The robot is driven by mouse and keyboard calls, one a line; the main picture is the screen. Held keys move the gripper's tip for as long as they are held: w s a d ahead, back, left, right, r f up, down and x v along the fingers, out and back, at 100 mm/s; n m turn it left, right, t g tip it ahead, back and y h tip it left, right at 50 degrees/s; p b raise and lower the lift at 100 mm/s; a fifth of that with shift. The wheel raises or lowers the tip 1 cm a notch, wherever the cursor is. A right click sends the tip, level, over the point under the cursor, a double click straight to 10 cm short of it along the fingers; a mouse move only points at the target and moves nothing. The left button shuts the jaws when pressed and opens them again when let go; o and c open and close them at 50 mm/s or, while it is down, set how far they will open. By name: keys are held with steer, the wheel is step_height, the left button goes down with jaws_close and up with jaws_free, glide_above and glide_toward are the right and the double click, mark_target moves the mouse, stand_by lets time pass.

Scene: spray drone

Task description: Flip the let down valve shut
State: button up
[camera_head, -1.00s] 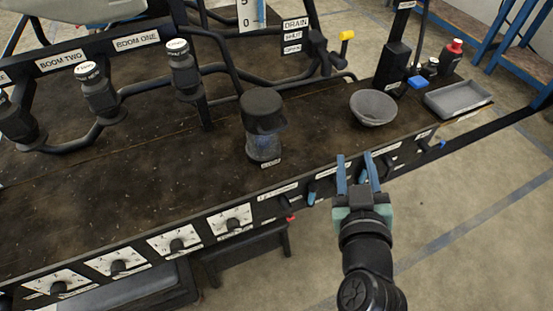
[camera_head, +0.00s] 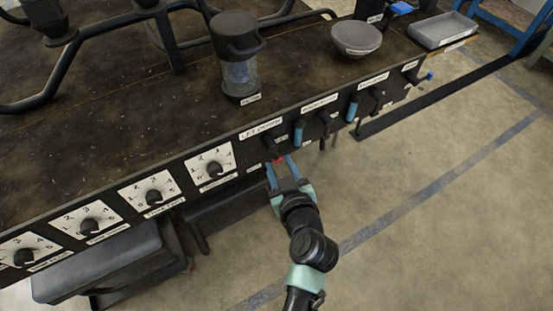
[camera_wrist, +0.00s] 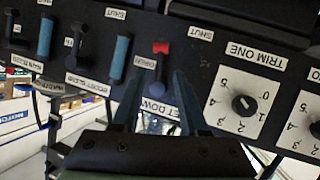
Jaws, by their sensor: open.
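The let down valve has a dark lever with a red tip (camera_head: 278,161), on the front panel below the LET DOWN label (camera_head: 262,128). The lever hangs roughly downward in the head view. My gripper (camera_head: 281,163) is open and empty, its two blue fingers at the lever's lower end. In the wrist view, which is upside down, the red tip (camera_wrist: 161,47) lies beyond the open fingers of my gripper (camera_wrist: 158,80), roughly centred between them. The LET DOWN label (camera_wrist: 158,107) shows between the fingers. Contact with the lever cannot be told.
A blue-handled lever (camera_head: 298,132) stands close on the right, with more levers beyond. The TRIM ONE dial (camera_head: 212,167) is to the left. A SHUT label (camera_wrist: 200,33) lies between that dial and the red tip. Open floor (camera_head: 400,220) lies in front of the panel.

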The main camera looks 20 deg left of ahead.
mark_target(276, 156)
steer(key=shift+b+x, duration=0.4)
steer(key=shift+x, duration=1.55)
jaws_close()
